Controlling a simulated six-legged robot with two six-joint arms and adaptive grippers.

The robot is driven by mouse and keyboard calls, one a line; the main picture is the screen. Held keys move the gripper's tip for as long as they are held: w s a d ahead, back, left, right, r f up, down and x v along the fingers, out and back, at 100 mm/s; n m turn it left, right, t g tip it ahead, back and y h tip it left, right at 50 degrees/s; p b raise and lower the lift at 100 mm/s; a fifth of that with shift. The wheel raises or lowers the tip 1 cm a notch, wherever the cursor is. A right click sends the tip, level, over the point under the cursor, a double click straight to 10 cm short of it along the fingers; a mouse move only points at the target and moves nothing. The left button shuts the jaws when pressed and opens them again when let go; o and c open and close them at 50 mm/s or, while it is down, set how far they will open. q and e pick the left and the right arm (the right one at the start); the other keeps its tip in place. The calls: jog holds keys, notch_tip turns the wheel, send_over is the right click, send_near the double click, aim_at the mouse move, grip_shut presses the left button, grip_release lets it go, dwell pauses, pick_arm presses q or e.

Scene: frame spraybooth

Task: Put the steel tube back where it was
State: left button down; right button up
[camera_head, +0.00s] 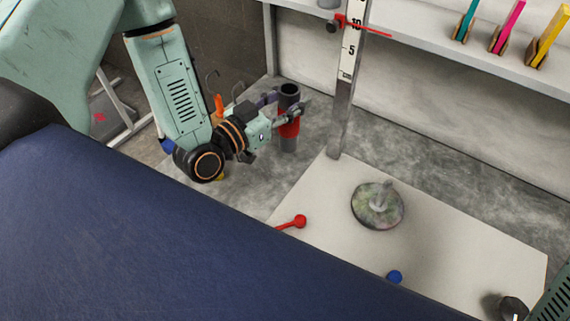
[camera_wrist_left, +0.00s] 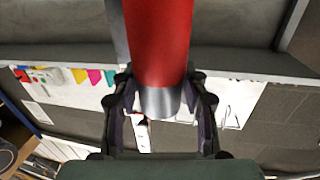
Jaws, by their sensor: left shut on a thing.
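The steel tube (camera_head: 289,143) is upright, with a red band around its middle and a dark open top. My left gripper (camera_head: 291,110) is shut on it from the left, near the red band. In the left wrist view the tube (camera_wrist_left: 160,102) shows its red band and bare metal end between the two fingers (camera_wrist_left: 160,112). I cannot tell whether its lower end touches the grey surface.
A white board (camera_head: 448,262) holds a mottled disc (camera_head: 368,210) with an upright peg, a red knob (camera_head: 299,221) and a blue ball (camera_head: 394,277). A ruled post (camera_head: 345,100) stands close right of the tube. A shelf (camera_head: 470,62) carries coloured sticks. A blue surface (camera_head: 150,230) fills the front.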

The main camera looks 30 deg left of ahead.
pick_arm(q)
jog(key=w+a+f+n+t+y+b, duration=0.1)
jog(key=w+a+f+n+y+b, duration=0.15)
jog(key=w+a+f+b, duration=0.3)
notch_tip(320, 180, down, 9)
jog(key=b, duration=0.4)
jog(key=shift+w+a+y+b, duration=0.3)
jog(key=shift+w+y, duration=0.05)
jog(key=shift+w, duration=0.05)
jog(key=c, duration=0.8)
grip_release()
jog(key=shift+o, duration=0.5)
